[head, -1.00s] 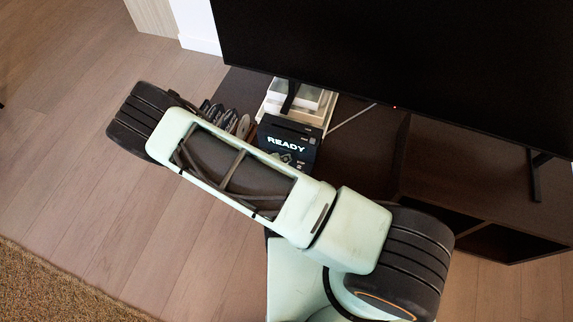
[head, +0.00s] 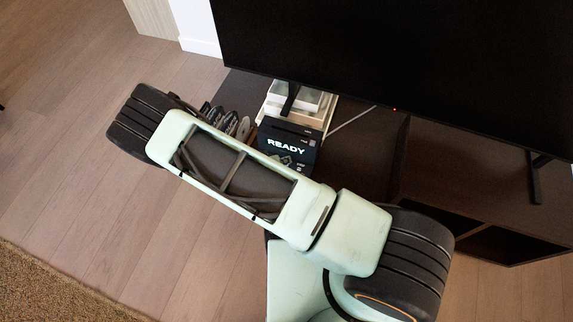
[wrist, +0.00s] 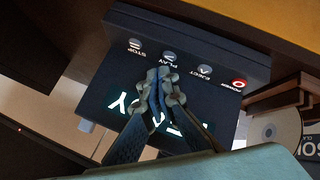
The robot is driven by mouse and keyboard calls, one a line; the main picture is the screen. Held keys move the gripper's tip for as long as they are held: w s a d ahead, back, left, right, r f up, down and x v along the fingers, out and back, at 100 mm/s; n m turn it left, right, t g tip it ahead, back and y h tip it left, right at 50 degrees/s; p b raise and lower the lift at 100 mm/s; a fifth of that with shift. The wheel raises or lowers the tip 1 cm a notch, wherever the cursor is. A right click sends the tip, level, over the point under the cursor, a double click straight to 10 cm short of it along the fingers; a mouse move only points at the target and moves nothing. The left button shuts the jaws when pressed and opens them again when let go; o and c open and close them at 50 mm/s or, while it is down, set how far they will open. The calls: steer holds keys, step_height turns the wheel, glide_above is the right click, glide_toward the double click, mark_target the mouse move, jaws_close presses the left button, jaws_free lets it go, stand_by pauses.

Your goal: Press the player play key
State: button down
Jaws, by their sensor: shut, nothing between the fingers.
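The black player (head: 292,135) sits on the dark TV stand and shows READY on its display. In the wrist view the player (wrist: 215,50) appears turned over, with a row of round keys: stop (wrist: 134,43), play (wrist: 169,56), eject (wrist: 204,70) and a red power key (wrist: 239,83). My gripper (wrist: 161,78) is shut and empty. Its fingertips are just short of the play key in the picture and cover part of the display. I cannot tell whether they touch the player. In the head view my arm hides the gripper and the player's lower part.
A large dark TV (head: 400,55) stands behind the player, with a foot (head: 535,178) on the stand (head: 355,155). Pale boxes (head: 307,97) lie behind the player. Several disc cases (head: 228,120) stand to its left. Open wood floor (head: 90,200) lies to the left.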

steer(key=shift+f, duration=0.1)
steer(key=shift+f+b, duration=0.3)
steer(key=shift+b, duration=0.05)
steer(key=shift+f+b, duration=0.3)
steer(key=shift+f, duration=0.1)
stand_by(0.7)
steer(key=shift+r, duration=0.1)
steer(key=shift+r+p, duration=0.6)
steer(key=shift+r, duration=0.15)
step_height(320, 180, up, 5)
steer(key=p, duration=0.4)
stand_by(0.3)
stand_by(0.8)
